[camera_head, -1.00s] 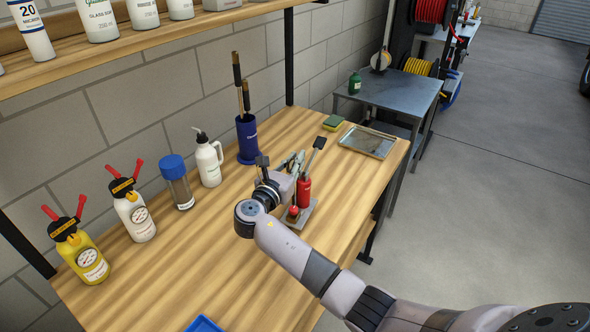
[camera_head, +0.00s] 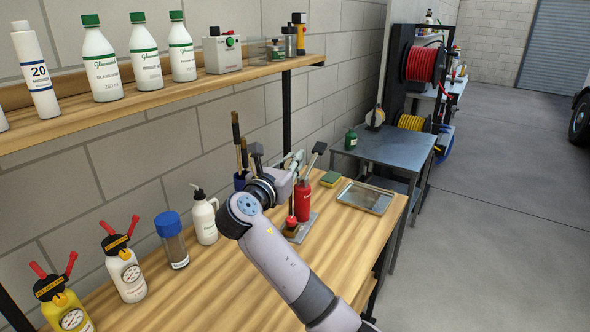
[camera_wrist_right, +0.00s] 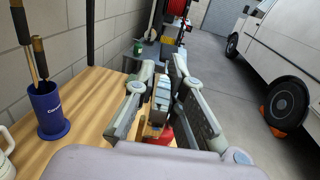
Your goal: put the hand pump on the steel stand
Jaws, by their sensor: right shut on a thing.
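The hand pump (camera_head: 304,201) has a red cylinder, a black-tipped lever and a flat grey base plate. It is upright and appears raised above the wooden bench. My right gripper (camera_head: 290,165) is shut on its upper part, which my own arm partly hides. In the right wrist view, the fingers (camera_wrist_right: 157,92) close around a grey part with red below it. The steel stand, which I take to be the grey metal table (camera_head: 390,150), stands beyond the bench's far end. A green bottle (camera_head: 351,139) is on its top. My left gripper is not in view.
A metal tray (camera_head: 366,196) and a sponge (camera_head: 330,179) lie on the wooden bench's far end. A blue cup with long-handled tools (camera_wrist_right: 48,110) stands near the wall. A wooden shelf (camera_head: 150,97) overhangs the left side. Hose reels (camera_head: 424,65) are behind the stand.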

